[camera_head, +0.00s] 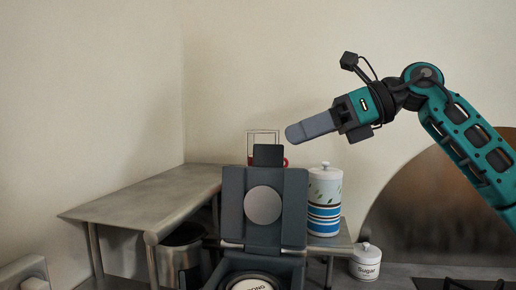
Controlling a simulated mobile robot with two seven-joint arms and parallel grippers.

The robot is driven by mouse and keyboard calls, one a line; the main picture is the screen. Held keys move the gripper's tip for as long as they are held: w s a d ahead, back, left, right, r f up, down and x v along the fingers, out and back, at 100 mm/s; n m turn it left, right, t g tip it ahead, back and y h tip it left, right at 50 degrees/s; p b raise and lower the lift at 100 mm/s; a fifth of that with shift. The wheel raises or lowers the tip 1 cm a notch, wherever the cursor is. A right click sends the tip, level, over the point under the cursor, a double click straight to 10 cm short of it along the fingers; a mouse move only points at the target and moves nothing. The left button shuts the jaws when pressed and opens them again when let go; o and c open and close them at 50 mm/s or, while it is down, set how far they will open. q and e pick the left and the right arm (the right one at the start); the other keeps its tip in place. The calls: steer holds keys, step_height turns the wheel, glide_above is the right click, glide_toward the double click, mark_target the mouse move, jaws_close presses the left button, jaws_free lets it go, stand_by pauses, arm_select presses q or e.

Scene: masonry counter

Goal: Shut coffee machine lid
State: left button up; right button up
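The dark grey coffee machine (225,270) stands at the bottom centre of the head view, cut off by the lower edge. Its lid (235,212) stands raised and upright, with a round light disc (263,205) on the face toward me. Below it, the open top shows a round pod with partly visible lettering (250,285). My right gripper (292,134) is above and to the right of the lid, apart from it and pointing left. Its fingers overlap in this side view, so their gap cannot be seen. No object shows in them. My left gripper is not in view.
A metal shelf (150,205) stands left of and behind the machine, with a metal pot (180,258) beneath. A striped canister (325,200) stands close right of the lid. A white sugar jar (366,262) is farther right. The air left of the lid is clear.

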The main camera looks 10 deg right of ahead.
mark_target(259, 149)
steer(key=x, duration=0.8)
steer(key=shift+w, duration=0.1)
jaws_close()
stand_by(0.4)
